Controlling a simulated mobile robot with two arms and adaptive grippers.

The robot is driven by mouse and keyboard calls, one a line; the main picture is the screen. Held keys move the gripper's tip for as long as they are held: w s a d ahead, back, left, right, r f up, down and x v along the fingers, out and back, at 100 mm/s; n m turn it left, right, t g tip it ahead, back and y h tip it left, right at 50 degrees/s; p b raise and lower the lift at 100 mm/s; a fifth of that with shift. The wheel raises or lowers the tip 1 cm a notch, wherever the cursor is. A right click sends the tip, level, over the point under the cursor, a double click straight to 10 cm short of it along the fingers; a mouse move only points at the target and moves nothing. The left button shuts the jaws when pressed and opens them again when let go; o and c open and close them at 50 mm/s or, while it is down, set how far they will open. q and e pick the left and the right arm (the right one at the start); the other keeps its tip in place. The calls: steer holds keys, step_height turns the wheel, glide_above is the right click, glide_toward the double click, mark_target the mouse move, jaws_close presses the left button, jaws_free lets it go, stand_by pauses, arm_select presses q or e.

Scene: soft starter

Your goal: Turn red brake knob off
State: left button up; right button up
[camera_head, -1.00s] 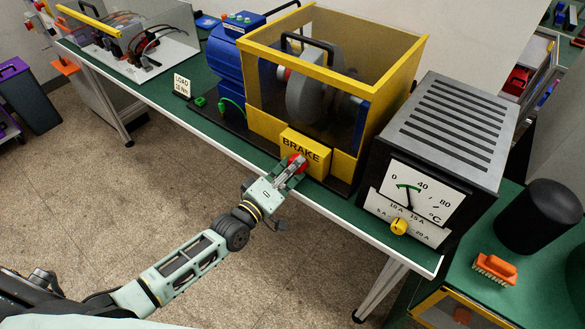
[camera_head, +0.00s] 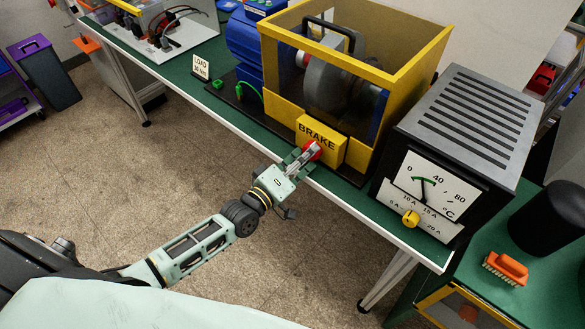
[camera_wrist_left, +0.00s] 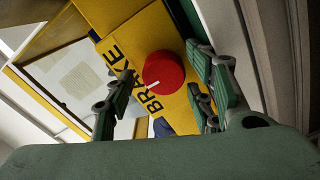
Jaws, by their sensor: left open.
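The red brake knob (camera_head: 313,149) is on the front of the yellow BRAKE box (camera_head: 326,134). In the left wrist view, the round red knob (camera_wrist_left: 164,73) has a white pointer mark on its lower-left edge, and the BRAKE lettering runs beside it. My left gripper (camera_head: 306,155) is at the knob, over the table's front edge. In the wrist view its green fingers (camera_wrist_left: 163,88) are open, one on each side of the knob, with visible gaps. In the head view the fingers partly cover the knob. My right gripper is not seen.
A yellow-framed clear guard (camera_head: 400,75) with a grey wheel stands behind the brake box. A grey vented meter box (camera_head: 465,125) with a yellow knob (camera_head: 411,218) stands to the right. Open floor lies in front.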

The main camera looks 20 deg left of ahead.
arm_select(q)
steer(key=v, duration=1.1)
steer(key=shift+d, duration=0.1)
steer(key=s+a+f+m+g+y, duration=0.2)
steer(key=s+f+g, duration=0.15)
steer(key=f, duration=0.65)
steer(key=s+a+f+m+g+y, duration=0.15)
steer(key=s+f, duration=0.25)
steer(key=f, duration=0.7)
steer(key=s+a+f+m+g+y, duration=0.1)
steer(key=s+a+f+m+g, duration=0.2)
steer(key=f, duration=0.7)
steer(key=s+f+m+g, duration=0.1)
steer(key=s+f+g, duration=0.1)
steer(key=s+f, duration=0.4)
steer(key=s+d+f+m+g+y, duration=0.1)
steer(key=s+f, duration=0.4)
steer(key=s, duration=0.5)
steer(key=shift+f+g, duration=0.35)
steer(key=shift+g, duration=0.35)
steer(key=s+d+f+m+g, duration=0.1)
steer(key=s, duration=0.3)
steer(key=s+f+m+g, duration=0.1)
steer(key=s+f, duration=0.1)
steer(key=s, duration=0.3)
steer(key=s+d+f+m+g, duration=0.1)
steer(key=s, duration=0.3)
steer(key=shift+s+d+f+g+y, duration=0.2)
steer(key=shift+d+g+y, duration=0.1)
steer(key=shift+y, duration=0.05)
